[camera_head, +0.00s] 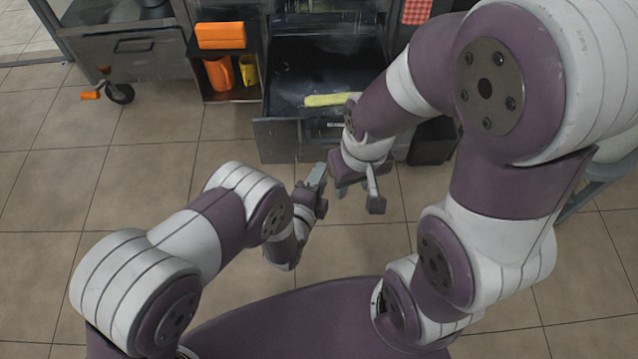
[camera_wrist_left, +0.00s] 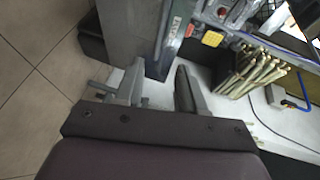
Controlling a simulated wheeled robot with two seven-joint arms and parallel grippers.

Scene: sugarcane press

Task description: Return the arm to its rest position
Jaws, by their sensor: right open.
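My left arm comes in from the left in the head view. Its gripper (camera_head: 318,178) is above the floor in front of the open drawer (camera_head: 285,140). In the left wrist view its two fingers (camera_wrist_left: 160,85) stand apart with nothing held between them. My right arm reaches over from the right. Its gripper (camera_head: 358,198) points down, open and empty, beside the left gripper and near the drawer's front. A pale yellow-green stick (camera_head: 332,99) lies in the drawer, its right end close to my right arm.
A shelf left of the drawer holds an orange box (camera_head: 221,36), an orange cup (camera_head: 218,73) and a yellow item (camera_head: 248,71). A wheeled cart (camera_head: 135,48) stands at the back left. Several cane sticks (camera_wrist_left: 255,72) show in the left wrist view. The left floor is clear.

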